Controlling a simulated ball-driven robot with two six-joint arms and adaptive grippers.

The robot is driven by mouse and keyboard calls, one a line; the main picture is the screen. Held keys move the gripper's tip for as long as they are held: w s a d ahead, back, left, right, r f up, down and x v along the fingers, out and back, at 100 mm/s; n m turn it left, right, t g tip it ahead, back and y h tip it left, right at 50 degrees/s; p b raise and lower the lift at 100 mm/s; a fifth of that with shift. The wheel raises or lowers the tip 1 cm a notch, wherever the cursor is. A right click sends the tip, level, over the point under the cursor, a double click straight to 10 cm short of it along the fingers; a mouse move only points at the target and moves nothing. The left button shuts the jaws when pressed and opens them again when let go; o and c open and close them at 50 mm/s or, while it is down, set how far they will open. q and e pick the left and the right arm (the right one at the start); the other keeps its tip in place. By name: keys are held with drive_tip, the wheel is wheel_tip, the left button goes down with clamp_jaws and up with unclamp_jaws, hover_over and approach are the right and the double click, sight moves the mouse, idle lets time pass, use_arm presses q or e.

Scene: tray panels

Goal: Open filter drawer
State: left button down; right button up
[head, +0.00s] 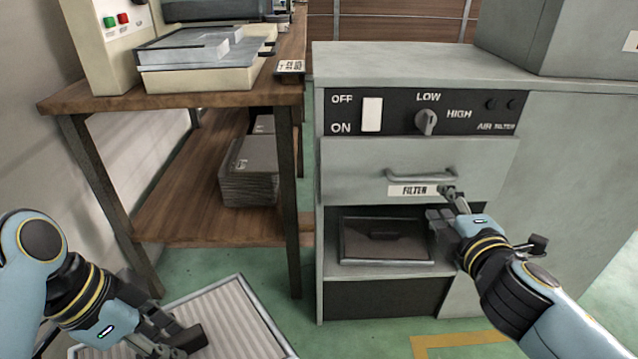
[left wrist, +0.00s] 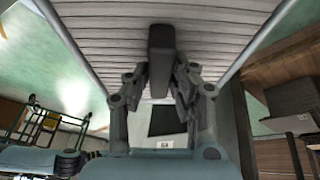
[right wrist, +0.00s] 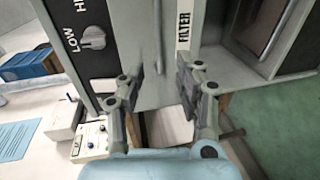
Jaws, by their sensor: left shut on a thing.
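The filter drawer (head: 350,170) is a grey front with a bar handle (head: 420,177) and a FILTER label (head: 413,190); it looks flush with its cabinet. My right gripper (head: 444,205) is at the right end of the handle, over the drawer front. Its fingers are apart in the right wrist view (right wrist: 161,85), where the FILTER label (right wrist: 183,30) lies just beyond them; contact with the handle is unclear. My left gripper (head: 168,338) is low at left, shut on a dark block-shaped grip (left wrist: 161,45) at a ribbed, metal-framed panel (head: 225,308).
Below the drawer, an open bay holds a dark tray (head: 385,240). Above are a switch (head: 372,114) and a knob (head: 426,122). A wooden table (head: 200,98) with a machine stands left of the cabinet.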

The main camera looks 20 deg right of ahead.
sight(423, 181)
use_arm(q)
drive_tip(key=shift+s+f+b, duration=0.1)
drive_tip(key=shift+f+b, duration=0.4)
drive_tip(key=shift+f, duration=0.2)
use_arm(e)
drive_tip(key=x, duration=1.1)
drive_tip(key=shift+w, duration=0.25)
drive_tip(key=shift+r, duration=0.1)
clamp_jaws()
